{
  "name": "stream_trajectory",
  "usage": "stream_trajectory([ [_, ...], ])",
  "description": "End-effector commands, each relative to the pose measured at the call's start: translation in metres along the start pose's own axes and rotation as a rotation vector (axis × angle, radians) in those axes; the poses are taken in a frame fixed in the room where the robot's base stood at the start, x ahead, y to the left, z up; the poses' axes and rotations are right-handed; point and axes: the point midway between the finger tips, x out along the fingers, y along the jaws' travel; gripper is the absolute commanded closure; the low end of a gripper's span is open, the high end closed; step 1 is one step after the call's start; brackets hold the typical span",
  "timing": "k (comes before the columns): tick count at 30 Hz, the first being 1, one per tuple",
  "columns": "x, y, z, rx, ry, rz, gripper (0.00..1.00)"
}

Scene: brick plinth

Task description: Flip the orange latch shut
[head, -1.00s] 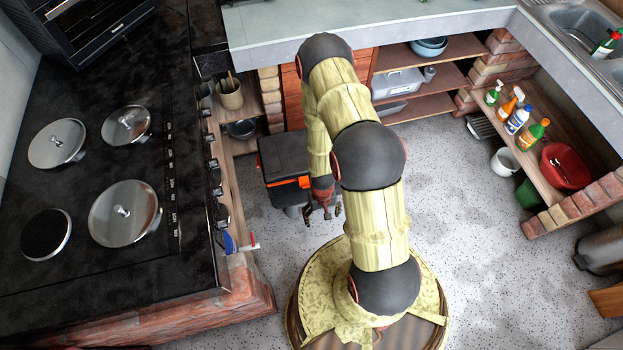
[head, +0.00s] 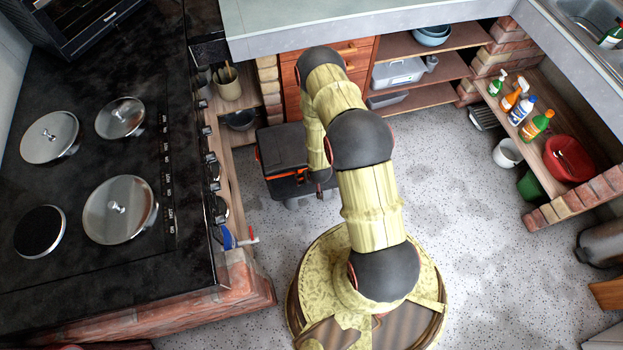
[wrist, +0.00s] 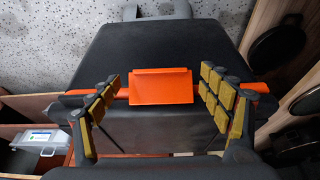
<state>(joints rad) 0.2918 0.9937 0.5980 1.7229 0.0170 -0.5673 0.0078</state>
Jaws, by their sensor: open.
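The orange latch (wrist: 161,86) is a flat rectangular plate on the near side of a black box (wrist: 175,45) in the wrist view. Orange bars run out to both sides of it. My gripper (wrist: 160,80) is open, one yellow-padded finger on each side of the latch, and nothing is held between them. I cannot tell whether the fingers touch the box. In the head view the black box (head: 280,146) stands on the floor between the stove counter and my arm. My arm hides part of it, and the gripper is mostly hidden there.
The stove counter (head: 190,262) is close on the left of the box. Drawers (head: 351,60) and open shelves (head: 420,92) stand behind. Bottles (head: 520,112) and a red basin (head: 569,160) are on the right shelf. The speckled floor (head: 450,200) to the right is clear.

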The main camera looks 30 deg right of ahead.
Motion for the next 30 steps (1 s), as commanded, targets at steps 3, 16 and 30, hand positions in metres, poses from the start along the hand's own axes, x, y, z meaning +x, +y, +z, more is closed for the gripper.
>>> stream_trajectory([
  [3, 0.014, 0.000, 0.001, 0.000, -0.001, 0.000, 0.21],
  [16, 0.021, 0.000, 0.001, 0.000, -0.002, 0.000, 0.23],
  [30, 0.020, 0.000, 0.001, 0.000, -0.002, 0.000, 0.50],
])
